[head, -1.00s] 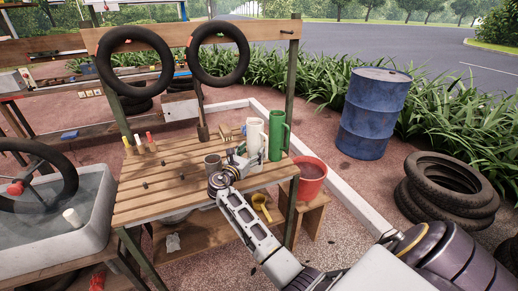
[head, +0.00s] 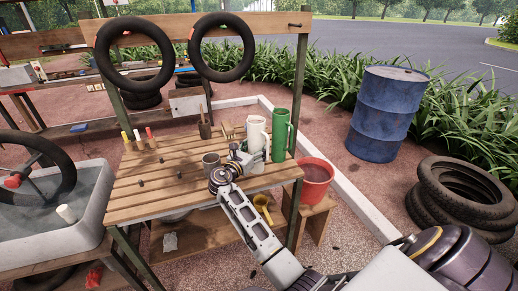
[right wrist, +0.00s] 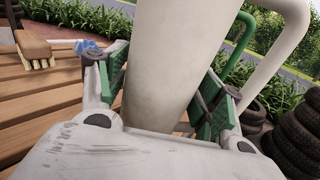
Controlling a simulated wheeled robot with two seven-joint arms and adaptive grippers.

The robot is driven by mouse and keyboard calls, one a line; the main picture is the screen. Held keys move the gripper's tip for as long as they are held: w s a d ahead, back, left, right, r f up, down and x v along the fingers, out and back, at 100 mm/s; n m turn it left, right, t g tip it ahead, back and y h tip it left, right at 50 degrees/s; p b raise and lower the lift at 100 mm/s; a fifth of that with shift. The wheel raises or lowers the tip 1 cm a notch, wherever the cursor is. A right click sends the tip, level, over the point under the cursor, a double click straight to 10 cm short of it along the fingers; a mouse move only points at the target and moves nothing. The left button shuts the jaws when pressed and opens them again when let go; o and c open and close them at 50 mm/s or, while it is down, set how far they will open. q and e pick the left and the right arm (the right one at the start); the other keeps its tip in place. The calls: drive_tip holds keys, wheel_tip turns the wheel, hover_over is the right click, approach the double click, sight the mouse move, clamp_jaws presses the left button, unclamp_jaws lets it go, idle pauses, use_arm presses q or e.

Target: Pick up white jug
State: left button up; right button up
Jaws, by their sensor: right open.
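The white jug (head: 255,132) stands upright at the right end of the slatted wooden table (head: 155,205). My right gripper (head: 250,158) is low at the jug's near side in the head view. In the right wrist view the jug's pale body (right wrist: 165,60) rises between the two green-padded fingers of the open gripper (right wrist: 165,92). The fingers lie on either side of the jug; I cannot tell whether they touch it. The jug's handle (right wrist: 290,50) shows at the right. My left gripper is not in view.
A brush (right wrist: 40,50) lies on the table. A red bucket (head: 316,178) is right of the table. The table's left part is mostly clear.

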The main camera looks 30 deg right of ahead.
drive_tip(key=shift+c, duration=0.4)
drive_tip(key=c, duration=1.1)
drive_tip(key=shift+r, duration=0.3)
